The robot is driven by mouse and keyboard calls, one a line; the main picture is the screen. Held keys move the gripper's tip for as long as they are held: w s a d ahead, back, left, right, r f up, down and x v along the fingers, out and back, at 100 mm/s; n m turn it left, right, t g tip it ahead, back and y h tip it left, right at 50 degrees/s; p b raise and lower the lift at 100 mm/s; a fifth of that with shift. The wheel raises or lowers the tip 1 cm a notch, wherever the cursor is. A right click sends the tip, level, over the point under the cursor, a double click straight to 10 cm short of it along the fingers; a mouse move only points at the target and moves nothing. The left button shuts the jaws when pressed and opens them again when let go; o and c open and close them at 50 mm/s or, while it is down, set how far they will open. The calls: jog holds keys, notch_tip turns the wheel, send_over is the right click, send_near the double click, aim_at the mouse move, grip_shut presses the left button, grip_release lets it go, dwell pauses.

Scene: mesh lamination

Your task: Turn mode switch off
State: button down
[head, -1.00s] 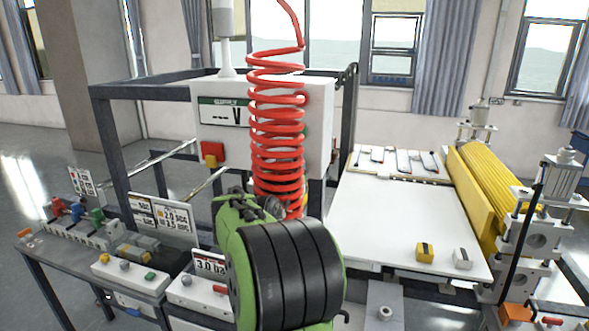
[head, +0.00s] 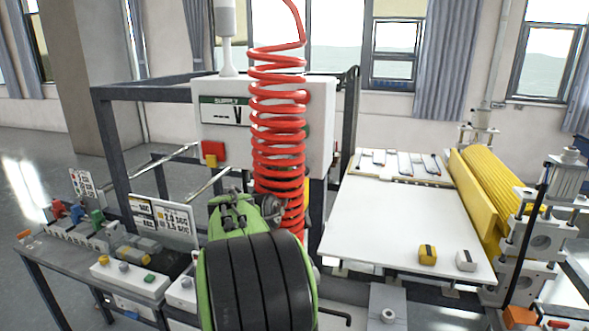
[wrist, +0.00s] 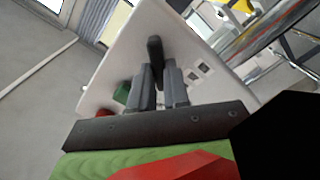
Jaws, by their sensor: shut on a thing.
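In the wrist view a black switch handle (wrist: 155,48) stands out from a white panel (wrist: 128,62), between the two grey fingers of my gripper (wrist: 160,75). The fingers are closed on the handle. A green button (wrist: 122,92) and a red button (wrist: 103,112) are on the same panel, left of the fingers. Several small dark square fittings are to the right. In the head view my green and black arm fills the lower middle and hides the fingers and the switch.
A coiled red hose (head: 278,140) hangs in front of a white supply box (head: 225,140) with a red switch (head: 213,152). Small control boxes (head: 118,275) stand at left. A white table (head: 390,225) with yellow rollers (head: 495,180) is at right.

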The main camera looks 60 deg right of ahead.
jog(key=shift+f+n+p, duration=0.15)
jog(key=shift+n+p, duration=0.25)
jog(key=shift+n, duration=1.55)
jog(key=shift+f+n+p, duration=0.1)
jog(key=shift+n+p, duration=0.3)
jog(key=shift+n, duration=1.55)
jog(key=c, duration=1.1)
grip_release()
jog(key=s+a+b, duration=0.2)
jog(key=a+b, duration=0.1)
jog(key=a, duration=1.2)
jog(key=shift+s+a+b, duration=0.2)
jog(key=shift+a+b, duration=0.15)
